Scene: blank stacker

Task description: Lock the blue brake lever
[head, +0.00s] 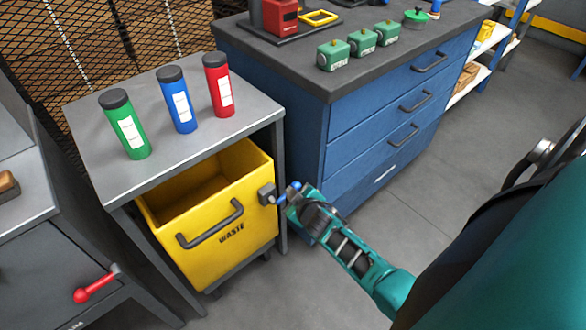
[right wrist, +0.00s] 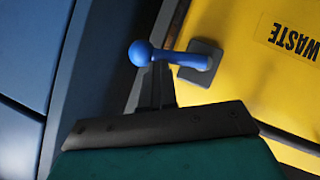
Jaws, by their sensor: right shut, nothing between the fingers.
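The blue brake lever (head: 284,194) is on a grey mount at the right front corner of the yellow waste bin (head: 205,262). In the right wrist view, the lever (right wrist: 182,58) sticks out sideways from its grey plate and ends in a round blue knob. My right gripper (head: 292,196) is at the lever. In the right wrist view, its shut fingers (right wrist: 157,74) are close beside the lever near the knob, with nothing held between them. I cannot tell whether they touch the lever. My left gripper is not in view.
The bin stands under a grey table (head: 190,148) bearing green, blue and red cylinders. A blue drawer cabinet (head: 345,150) is close on the right. A red lever (head: 95,286) is on the grey unit at lower left. Open floor (head: 440,200) lies to the right.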

